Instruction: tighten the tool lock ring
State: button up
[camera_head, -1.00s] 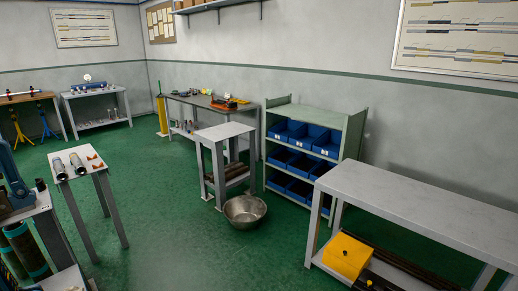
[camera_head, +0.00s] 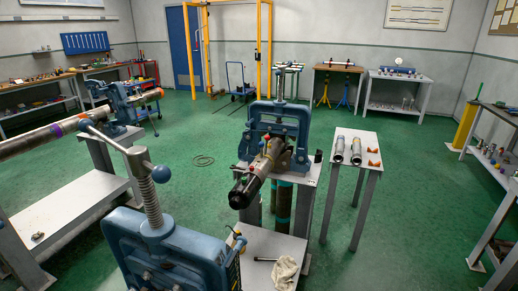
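A blue yoke pipe vise (camera_head: 292,112) stands on a small bench in the middle of the head view. A cylindrical tool (camera_head: 257,172) with a metal body and a black near end sticks out of it toward me, tilted downward. A small red-orange part shows near the jaws. I cannot tell which band on the tool is the lock ring, or whether it is tight. My gripper is not in view.
Another blue vise (camera_head: 165,245) with a ball-ended handle fills the near foreground. A long pipe (camera_head: 40,138) lies at left, near a third vise (camera_head: 122,102). A small table (camera_head: 357,142) with metal fittings stands right of the middle vise. Green floor is open around it.

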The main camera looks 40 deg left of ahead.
aim_at(267, 138)
jog(key=i+l+u, duration=0.25)
jog(key=u, duration=0.15)
jog(key=i+l+u, duration=0.55)
jog(key=l+u, duration=0.25)
jog(key=i+l+u, duration=0.1)
jog(key=l+u, duration=0.35)
